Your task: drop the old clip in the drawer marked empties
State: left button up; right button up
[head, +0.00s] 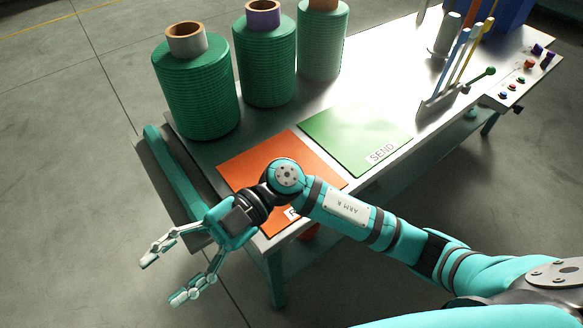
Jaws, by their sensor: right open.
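My right gripper (163,280) is open, with its fingers spread past the near left corner of the bench (200,151). It points down and left, over the floor, and nothing shows between its fingers. My right arm crosses in front of the orange mat and hides part of it and its label. I cannot make out an old clip or a drawer marked empties. My left gripper is not in view.
Several green netting rolls (197,95) stand along the bench's back left. An orange mat (257,158) and a green mat marked SEND (350,135) lie on top. A tool rack (437,105) and small knobs (513,87) are at right. A teal bar (172,168) runs beside the left end.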

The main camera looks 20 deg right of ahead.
jog(key=w+d+f+m+t+h+p, duration=0.3)
jog(key=w+d+f+t+h+p, duration=0.15)
jog(key=w+d+f+h, duration=0.65)
jog(key=w+d+r+m+t+h, duration=0.55)
jog(key=w+d+r+h, duration=0.2)
jog(key=w+h, duration=0.2)
jog(key=shift+n+t, duration=0.25)
jog(key=shift+t, duration=0.05)
jog(key=x, duration=0.7)
jog(key=w+x, duration=0.1)
jog(key=x, duration=0.2)
jog(key=shift+f, duration=0.2)
jog(key=shift+p+x, duration=0.8)
jog(key=shift+x, duration=2.15)
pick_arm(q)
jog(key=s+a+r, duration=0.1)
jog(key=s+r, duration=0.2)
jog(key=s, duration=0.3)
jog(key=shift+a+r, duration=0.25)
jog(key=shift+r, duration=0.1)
pick_arm(e)
jog(key=shift+d+r, duration=0.1)
grip_shut()
